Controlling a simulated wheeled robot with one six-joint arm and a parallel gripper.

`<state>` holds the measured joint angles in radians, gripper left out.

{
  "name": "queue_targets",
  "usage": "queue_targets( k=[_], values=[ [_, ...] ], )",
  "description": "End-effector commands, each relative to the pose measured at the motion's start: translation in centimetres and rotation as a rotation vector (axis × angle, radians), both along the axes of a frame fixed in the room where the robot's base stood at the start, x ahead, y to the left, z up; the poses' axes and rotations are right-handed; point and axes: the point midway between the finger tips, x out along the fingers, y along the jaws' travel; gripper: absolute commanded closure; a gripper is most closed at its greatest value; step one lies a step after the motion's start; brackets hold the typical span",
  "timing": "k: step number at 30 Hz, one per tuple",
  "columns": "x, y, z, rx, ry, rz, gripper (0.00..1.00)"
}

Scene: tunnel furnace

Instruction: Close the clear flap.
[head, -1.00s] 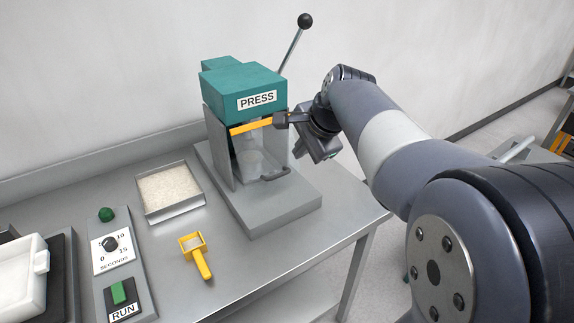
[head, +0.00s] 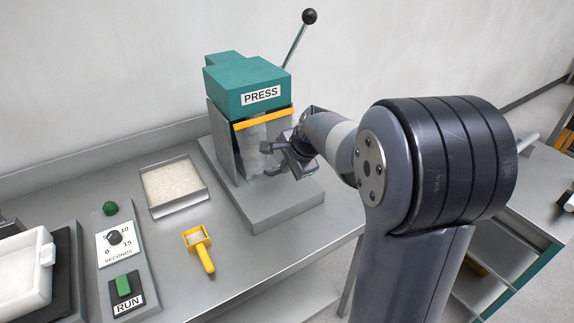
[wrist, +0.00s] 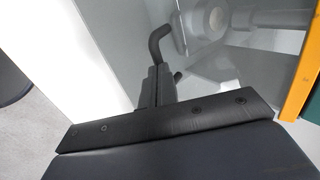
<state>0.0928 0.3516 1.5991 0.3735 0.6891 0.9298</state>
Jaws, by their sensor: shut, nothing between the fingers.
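The clear flap (head: 252,138) hangs down across the front of the teal press (head: 246,83), with an orange strip (head: 262,119) along its top edge. I cannot tell whether its lower edge rests fully against the press. My gripper (head: 267,147) is shut and empty, in front of the flap's right half, below the strip. It hides part of the flap and most of the dark handle. In the wrist view the clear flap (wrist: 228,52) fills the upper right, and the bent dark handle (wrist: 158,38) shows just beyond my fingers (wrist: 155,84); contact is unclear.
The press stands on a grey base (head: 282,207) near the bench's right edge. A tray of white grains (head: 190,208), a yellow scoop (head: 203,255) and a control panel (head: 121,262) lie to its left. A lever with a black knob (head: 309,17) rises behind the press.

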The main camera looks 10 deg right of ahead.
Motion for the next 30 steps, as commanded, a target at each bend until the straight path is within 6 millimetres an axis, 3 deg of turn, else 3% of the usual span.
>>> queue_targets(
  k=[30],
  values=[
    [2.7,0.9,-3.1,0.079,-0.236,0.001,1.0]
  ],
)
